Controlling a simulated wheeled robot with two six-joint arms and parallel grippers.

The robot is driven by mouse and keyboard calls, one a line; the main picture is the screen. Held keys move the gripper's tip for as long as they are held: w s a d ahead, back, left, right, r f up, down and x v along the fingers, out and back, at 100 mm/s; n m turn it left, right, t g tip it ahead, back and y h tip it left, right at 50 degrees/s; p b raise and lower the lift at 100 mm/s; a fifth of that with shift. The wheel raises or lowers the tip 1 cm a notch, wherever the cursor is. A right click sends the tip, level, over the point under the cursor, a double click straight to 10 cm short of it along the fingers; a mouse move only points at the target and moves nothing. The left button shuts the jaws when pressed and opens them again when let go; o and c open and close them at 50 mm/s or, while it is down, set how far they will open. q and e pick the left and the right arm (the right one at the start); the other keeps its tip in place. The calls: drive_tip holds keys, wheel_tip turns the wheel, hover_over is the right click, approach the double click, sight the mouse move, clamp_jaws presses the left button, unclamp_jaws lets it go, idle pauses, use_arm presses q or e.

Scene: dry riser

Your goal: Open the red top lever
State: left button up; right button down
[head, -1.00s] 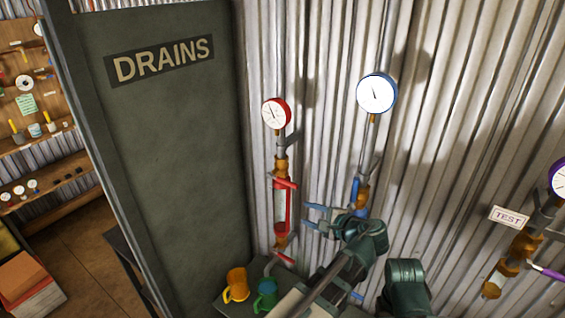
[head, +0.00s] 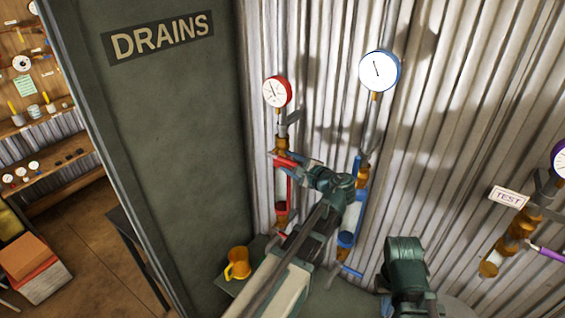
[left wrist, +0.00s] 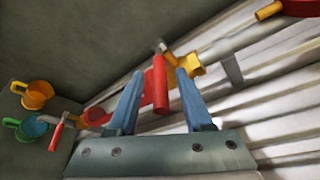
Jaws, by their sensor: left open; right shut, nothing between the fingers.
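The red top lever (head: 288,161) is the short red handle at the top of the red-marked riser, below the red-rimmed gauge (head: 277,92). In the left wrist view the lever (left wrist: 160,84) stands between the two blue fingers of my left gripper (left wrist: 159,75). The fingers are open, one on each side of it, with a visible gap. In the head view my left gripper (head: 294,163) is at the lever and partly covers it. The lower red lever (left wrist: 57,131) shows in the wrist view. My right gripper cannot be made out; only my right arm shows.
A blue-marked riser (head: 347,238) with a blue-rimmed gauge (head: 379,70) stands close to the right. A yellow mug (head: 238,264) stands below; a green mug (left wrist: 31,129) shows in the wrist view. The drains door panel (head: 185,150) is left. A TEST sign (head: 508,197) hangs right.

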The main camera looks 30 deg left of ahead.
sight(282, 159)
use_arm(q)
drive_tip(key=shift+x, duration=1.85)
clamp_jaws()
